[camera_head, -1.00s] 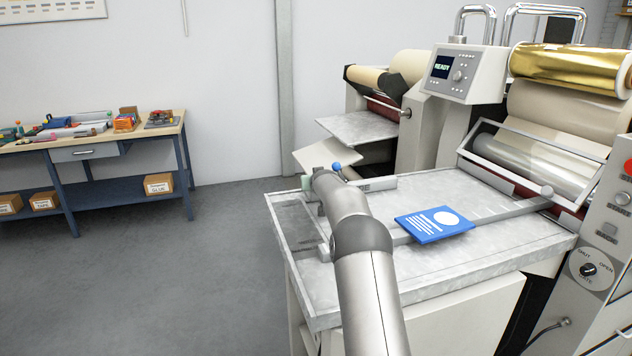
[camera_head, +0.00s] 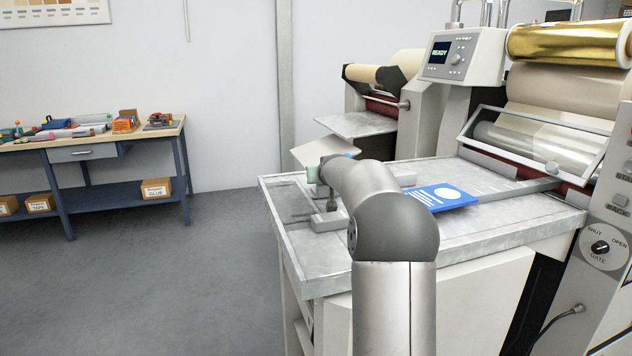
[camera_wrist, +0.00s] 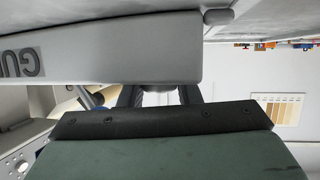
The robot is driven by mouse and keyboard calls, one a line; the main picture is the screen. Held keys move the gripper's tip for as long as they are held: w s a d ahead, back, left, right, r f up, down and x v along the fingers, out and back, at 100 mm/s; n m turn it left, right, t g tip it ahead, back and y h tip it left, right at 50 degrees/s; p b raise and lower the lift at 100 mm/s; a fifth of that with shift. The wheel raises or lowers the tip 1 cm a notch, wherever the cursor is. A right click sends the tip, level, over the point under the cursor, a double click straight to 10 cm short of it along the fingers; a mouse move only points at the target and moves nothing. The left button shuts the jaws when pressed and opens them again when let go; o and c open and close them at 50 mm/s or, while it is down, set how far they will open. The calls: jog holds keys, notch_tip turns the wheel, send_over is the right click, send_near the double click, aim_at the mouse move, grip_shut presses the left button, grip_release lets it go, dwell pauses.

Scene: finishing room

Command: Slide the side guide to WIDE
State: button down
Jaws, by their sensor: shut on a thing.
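The side guide is a light grey bar on the machine's feed table. In the wrist view, which is upside down, the guide (camera_wrist: 110,55) fills the upper left with part of its lettering, "GU". My gripper (camera_wrist: 157,92) has its two dark fingers close against the guide, shut on a rounded grey part between them. The fingers are mostly hidden there too. I cannot read any WIDE mark.
A blue card (camera_head: 442,198) lies on the feed table (camera_head: 330,262), by a long grey crossbar with a small end block (camera_head: 325,222). The display (camera_head: 439,54) reads READY. A GATE dial (camera_head: 600,247) is at right. A bench (camera_head: 80,145) stands left; the floor between is clear.

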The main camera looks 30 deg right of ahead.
jog(key=shift+d+r, duration=0.1)
jog(key=c, duration=1.1)
grip_release()
jog(key=r, duration=0.4)
jog(key=shift+s+p, duration=0.25)
jog(key=shift+p, duration=0.05)
jog(key=s+r, duration=0.1)
jog(key=s+a+r, duration=0.1)
jog(key=r, duration=0.1)
jog(key=s+a+r, duration=0.1)
jog(key=shift+s+a+r, duration=0.1)
jog(key=shift+s+r, duration=0.25)
jog(key=shift+r, duration=0.05)
jog(key=b+v, duration=0.1)
jog(key=v, duration=0.9)
jog(key=shift+w+a+r, duration=0.1)
jog(key=shift+a+r, duration=0.1)
jog(key=shift+o, duration=0.2)
